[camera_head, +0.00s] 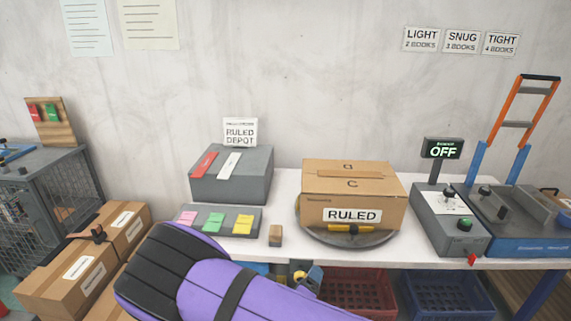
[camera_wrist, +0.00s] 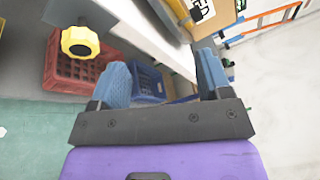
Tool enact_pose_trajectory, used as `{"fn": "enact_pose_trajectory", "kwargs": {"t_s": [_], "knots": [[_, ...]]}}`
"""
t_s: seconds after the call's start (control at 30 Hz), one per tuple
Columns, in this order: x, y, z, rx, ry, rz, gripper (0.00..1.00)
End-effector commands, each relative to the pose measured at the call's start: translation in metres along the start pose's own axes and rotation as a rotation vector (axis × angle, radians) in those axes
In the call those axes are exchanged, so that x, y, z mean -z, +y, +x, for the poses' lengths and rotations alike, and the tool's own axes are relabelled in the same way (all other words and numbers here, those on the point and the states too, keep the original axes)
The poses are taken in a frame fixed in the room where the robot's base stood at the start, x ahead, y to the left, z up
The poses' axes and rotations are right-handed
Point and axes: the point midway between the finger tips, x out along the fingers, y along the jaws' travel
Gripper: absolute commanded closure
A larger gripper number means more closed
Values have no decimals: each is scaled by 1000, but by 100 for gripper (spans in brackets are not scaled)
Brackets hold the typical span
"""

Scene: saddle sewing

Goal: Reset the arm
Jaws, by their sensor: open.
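My gripper (camera_wrist: 162,82) shows in the wrist view with its two blue fingers wide apart and nothing between them. Below and beyond it are the white table's edge and crates. In the head view my purple arm crosses the bottom middle, in front of the table, and hides part of the front edge. A cardboard box labelled RULED (camera_head: 352,190) sits on a round dark turntable (camera_head: 340,238) on the white table (camera_head: 288,183). The gripper is apart from the box.
A grey depot box (camera_head: 230,180) and a tray with coloured notes (camera_head: 205,219) stand at left. A small wooden block (camera_head: 275,236) lies beside them. A control box (camera_head: 447,215) stands right, its sign (camera_head: 443,150) reading OFF. Red (camera_head: 358,290) and blue (camera_head: 440,295) crates sit below.

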Motion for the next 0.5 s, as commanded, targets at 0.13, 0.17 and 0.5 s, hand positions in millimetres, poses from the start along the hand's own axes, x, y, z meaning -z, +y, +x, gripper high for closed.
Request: {"fn": "enact_pose_trajectory", "kwargs": {"t_s": [0.13,0.17,0.5], "knots": [[-3,-46,15,45,175,204,29],[-2,-55,18,56,209,245,29],[9,-156,38,198,573,698,29]]}}
